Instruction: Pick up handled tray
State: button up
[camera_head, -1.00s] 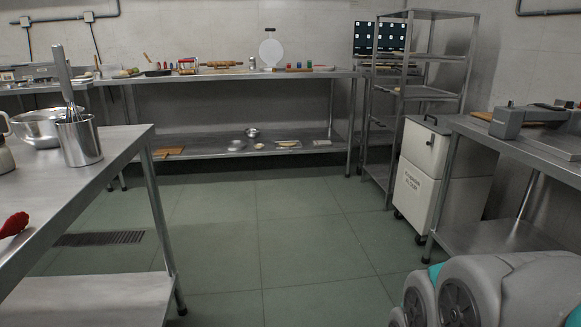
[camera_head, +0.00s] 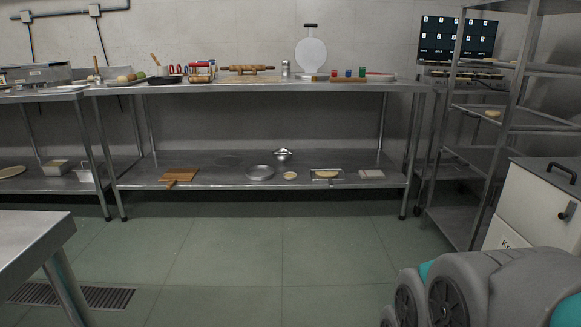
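A small shallow metal tray (camera_head: 316,179) lies on the lower shelf of the steel table along the far wall, right of centre. It seems to have a handle sticking out at each end, and something pale yellow lies in it. It is small in the picture, so I cannot be sure of its details. Its front side faces me and nothing stands in front of it. My arm's grey and teal links show at the bottom right, but my gripper is not in view.
Beside the tray on the shelf (camera_head: 220,180) are a round pan (camera_head: 260,172), a metal bowl (camera_head: 283,154) and a wooden board (camera_head: 179,175). A steel table corner (camera_head: 30,235) is at left, a white bin (camera_head: 530,215) and rack at right. The green floor between is clear.

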aim_at(341, 176)
jog(key=i+j, duration=0.1)
jog(key=i, duration=0.55)
jog(key=i+j, duration=0.1)
jog(key=i, duration=0.6)
jog(key=i+j, duration=0.1)
jog(key=i, duration=0.55)
jog(key=i+j+z, duration=0.7)
jog(key=j, duration=0.3)
jog(key=i+j+z, duration=0.25)
jog(key=j, duration=0.2)
jog(key=i+j+z, duration=0.25)
jog(key=j, duration=0.15)
jog(key=k, duration=0.05)
